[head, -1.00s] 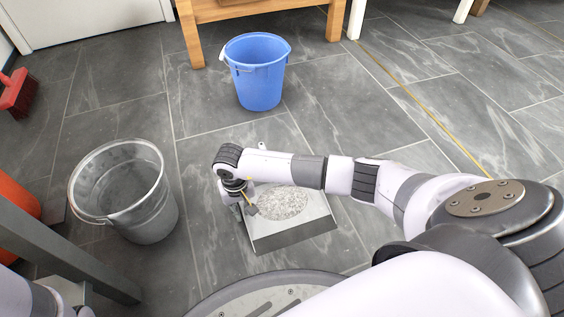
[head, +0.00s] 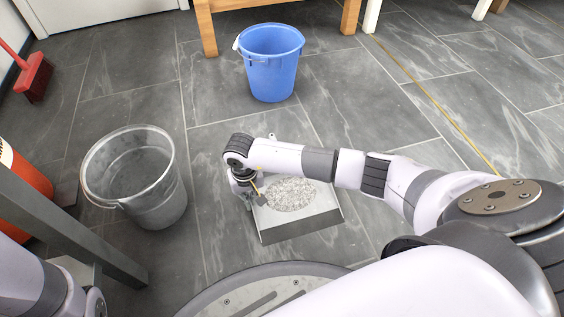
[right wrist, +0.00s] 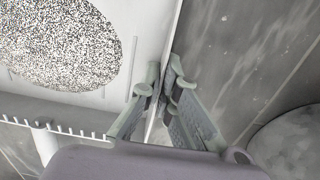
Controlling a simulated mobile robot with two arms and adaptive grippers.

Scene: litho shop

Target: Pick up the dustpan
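The dustpan (head: 324,215) lies on the tiled floor in the head view, light grey with a heap of pale speckled debris (head: 290,194) in it. My right arm crosses over its far part and hides some of it. My right gripper (head: 254,200) is at the pan's left side, pointing down. In the right wrist view the two fingers (right wrist: 163,85) stand on either side of the pan's thin side wall, close against it, and look shut on it. The pan's floor (right wrist: 120,30) and the debris heap (right wrist: 60,42) are to the left there. My left gripper is out of view.
A grey bucket (head: 150,205) stands left of the dustpan and a blue bucket (head: 271,72) stands behind it. A red brush (head: 34,77) is at the far left. A wooden table leg (head: 207,30) is at the back. Floor right of the pan is clear.

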